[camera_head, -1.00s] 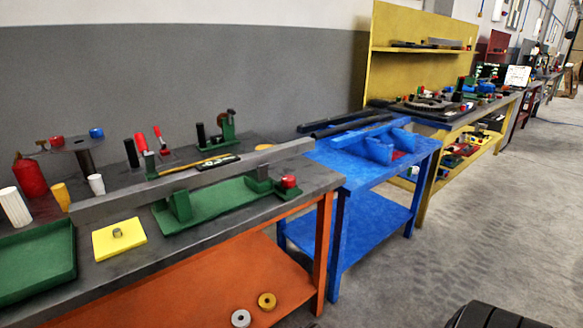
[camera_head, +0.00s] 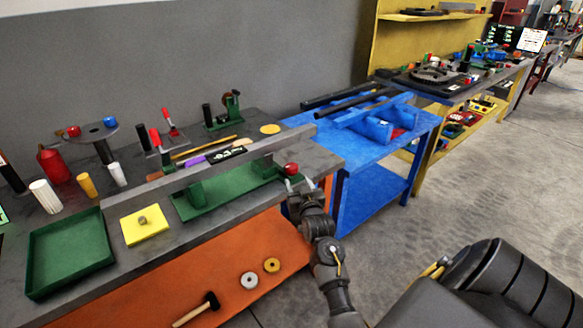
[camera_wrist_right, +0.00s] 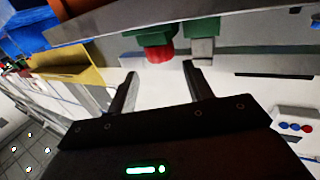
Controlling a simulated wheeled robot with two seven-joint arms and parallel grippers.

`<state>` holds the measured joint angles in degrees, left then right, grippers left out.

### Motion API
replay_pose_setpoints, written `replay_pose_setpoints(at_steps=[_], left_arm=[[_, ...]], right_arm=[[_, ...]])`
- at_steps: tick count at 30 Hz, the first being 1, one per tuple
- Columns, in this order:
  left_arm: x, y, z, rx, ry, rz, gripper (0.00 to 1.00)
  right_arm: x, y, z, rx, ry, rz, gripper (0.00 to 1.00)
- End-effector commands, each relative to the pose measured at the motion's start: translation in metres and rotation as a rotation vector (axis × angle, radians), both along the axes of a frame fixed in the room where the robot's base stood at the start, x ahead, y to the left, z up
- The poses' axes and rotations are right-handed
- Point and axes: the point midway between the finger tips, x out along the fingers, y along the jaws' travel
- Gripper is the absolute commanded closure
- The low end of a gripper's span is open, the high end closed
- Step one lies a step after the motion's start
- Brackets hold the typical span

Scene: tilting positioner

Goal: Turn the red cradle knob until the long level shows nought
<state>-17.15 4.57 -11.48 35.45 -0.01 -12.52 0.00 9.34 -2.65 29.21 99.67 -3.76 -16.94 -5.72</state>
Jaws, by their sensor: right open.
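The red knob (camera_head: 291,169) sits at the right end of the green cradle (camera_head: 212,198) on the grey bench. It also shows in the right wrist view (camera_wrist_right: 160,52). A long grey bar (camera_head: 130,192) lies across the cradle's supports. I cannot make out any level reading. My right gripper (camera_head: 299,184) is at the bench's right front edge, close to the knob. In the right wrist view my right gripper (camera_wrist_right: 160,72) is open and empty, with the knob just beyond and between the fingertips, apart from them. My left gripper is out of view.
A yellow plate (camera_head: 145,224) and a green tray (camera_head: 68,252) lie left of the cradle. Cups and tools stand behind. A blue bench (camera_head: 365,150) adjoins on the right. The orange lower shelf (camera_head: 205,265) holds a hammer (camera_head: 197,309) and rings.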

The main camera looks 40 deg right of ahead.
Motion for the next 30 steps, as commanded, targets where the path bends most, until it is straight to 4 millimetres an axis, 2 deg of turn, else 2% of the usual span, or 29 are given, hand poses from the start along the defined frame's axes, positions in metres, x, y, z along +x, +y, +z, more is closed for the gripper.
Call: replay_pose_setpoints(at_steps=[9, 15, 27, 30], left_arm=[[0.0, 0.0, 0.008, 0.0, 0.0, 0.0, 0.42], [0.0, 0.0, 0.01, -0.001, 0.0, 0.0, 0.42], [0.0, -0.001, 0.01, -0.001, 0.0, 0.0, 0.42], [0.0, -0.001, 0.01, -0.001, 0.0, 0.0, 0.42]], right_arm=[[0.055, -0.026, 0.002, 0.001, 0.0, -0.001, 0.49], [0.076, -0.036, 0.001, 0.0, 0.001, 0.0, 0.49], [0.083, -0.039, 0.001, 0.0, 0.0, 0.0, 0.49], [0.083, -0.039, 0.001, 0.0, 0.0, 0.0, 0.61]])
